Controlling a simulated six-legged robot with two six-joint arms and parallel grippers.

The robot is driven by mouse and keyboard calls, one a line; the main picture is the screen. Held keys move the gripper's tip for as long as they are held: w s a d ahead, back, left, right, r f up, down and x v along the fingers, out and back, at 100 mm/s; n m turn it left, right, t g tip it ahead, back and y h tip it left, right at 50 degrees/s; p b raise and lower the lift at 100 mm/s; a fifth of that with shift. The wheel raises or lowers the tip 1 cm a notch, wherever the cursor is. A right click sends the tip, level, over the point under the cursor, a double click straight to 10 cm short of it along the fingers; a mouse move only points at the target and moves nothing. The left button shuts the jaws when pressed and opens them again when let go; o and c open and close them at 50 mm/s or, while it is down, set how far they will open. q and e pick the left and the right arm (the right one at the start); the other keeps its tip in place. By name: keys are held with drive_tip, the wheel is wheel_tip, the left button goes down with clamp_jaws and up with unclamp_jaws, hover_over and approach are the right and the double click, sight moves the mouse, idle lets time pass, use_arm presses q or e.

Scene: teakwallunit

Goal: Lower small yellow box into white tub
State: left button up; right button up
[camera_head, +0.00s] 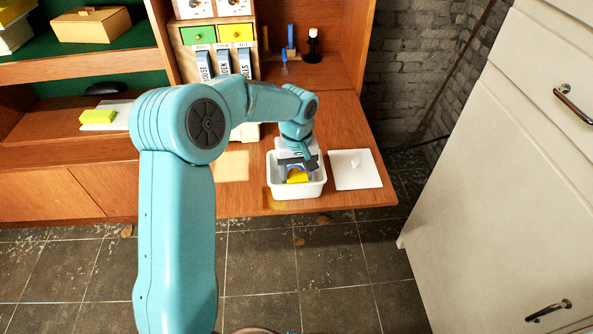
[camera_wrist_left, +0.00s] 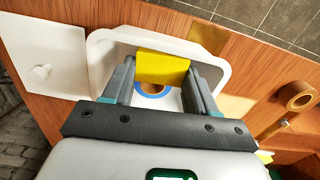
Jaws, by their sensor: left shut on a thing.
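The small yellow box (camera_head: 297,178) is between the fingers of my left gripper (camera_head: 296,172), which is shut on it. The white tub (camera_head: 300,192) stands on the wooden desk surface near its front edge. In the left wrist view the yellow box (camera_wrist_left: 162,68) shows inside the outline of the tub's rim (camera_wrist_left: 98,62), with the gripper's fingers (camera_wrist_left: 160,82) on either side. A blue ring with a brown middle (camera_wrist_left: 154,92) shows beyond the box, within the tub. I cannot tell whether the box touches the tub floor. My right gripper is not in view.
A white square lid with a knob (camera_head: 356,170) lies right of the tub. A brown tape roll (camera_wrist_left: 300,97) lies on the desk. Label-marked binders (camera_head: 224,63) and small drawers (camera_head: 198,35) stand behind. Another yellow block (camera_head: 97,116) sits on a left shelf. A white cabinet (camera_head: 510,130) stands right.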

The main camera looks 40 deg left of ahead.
sight(296, 175)
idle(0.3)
use_arm(q)
drive_tip(key=o, duration=1.1)
wheel_tip(296, 175, up, 16)
drive_tip(key=p, duration=0.3)
drive_tip(key=shift+r, duration=0.15)
